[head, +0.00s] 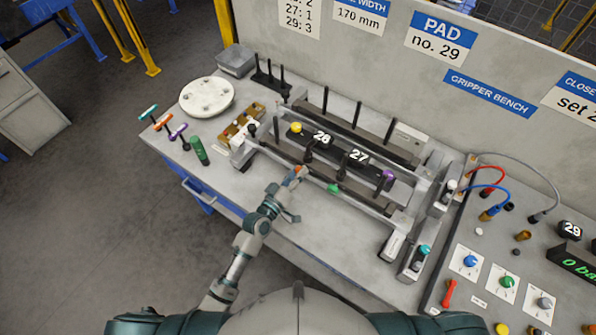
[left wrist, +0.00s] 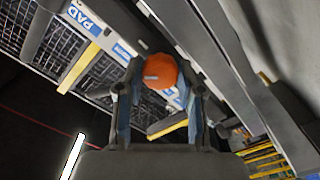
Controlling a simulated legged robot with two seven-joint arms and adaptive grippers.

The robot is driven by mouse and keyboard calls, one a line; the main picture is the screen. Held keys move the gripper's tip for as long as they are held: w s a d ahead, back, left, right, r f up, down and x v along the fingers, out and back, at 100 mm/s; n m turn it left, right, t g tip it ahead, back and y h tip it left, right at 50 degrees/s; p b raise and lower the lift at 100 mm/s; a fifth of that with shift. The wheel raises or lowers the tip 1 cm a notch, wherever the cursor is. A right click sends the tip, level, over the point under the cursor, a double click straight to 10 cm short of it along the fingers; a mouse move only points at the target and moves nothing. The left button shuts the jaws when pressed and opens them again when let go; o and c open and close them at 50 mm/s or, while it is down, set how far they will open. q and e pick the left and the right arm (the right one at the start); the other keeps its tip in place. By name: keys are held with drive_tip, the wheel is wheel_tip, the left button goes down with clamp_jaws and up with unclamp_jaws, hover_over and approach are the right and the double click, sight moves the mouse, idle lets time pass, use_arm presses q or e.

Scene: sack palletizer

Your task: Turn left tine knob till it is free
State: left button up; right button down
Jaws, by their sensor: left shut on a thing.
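An orange knob (head: 301,169) sits on the front bar of the gripper frame (head: 412,216), left of a green knob (head: 333,188). My left gripper (head: 295,177) reaches it from the front and is shut on it. In the left wrist view the orange knob (left wrist: 160,70) sits between the two fingers of the left gripper (left wrist: 160,92), one finger on each side. The knob's thread is hidden, so I cannot tell how loose it is. My right gripper is not in view.
Pads 28 (head: 321,138) and 27 (head: 359,156) lie inside the frame. A purple knob (head: 388,181) and a yellow knob (head: 296,127) stand nearby. A round white plate (head: 206,97), T-handled tools (head: 178,132) and a green cylinder (head: 199,150) are at left. A control panel (head: 481,318) is at right.

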use_arm(q)
drive_tip(key=shift+a+f+n+p, duration=0.1)
drive_tip(key=shift+n+p, duration=0.55)
drive_tip(key=shift+n, duration=2.6)
drive_tip(key=shift+f+n+p, duration=0.1)
drive_tip(key=shift+n+p, duration=0.5)
drive_tip(key=shift+n, duration=2.65)
drive_tip(key=shift+f, duration=0.1)
drive_tip(key=o, duration=1.1)
drive_tip(key=shift+w, duration=0.1)
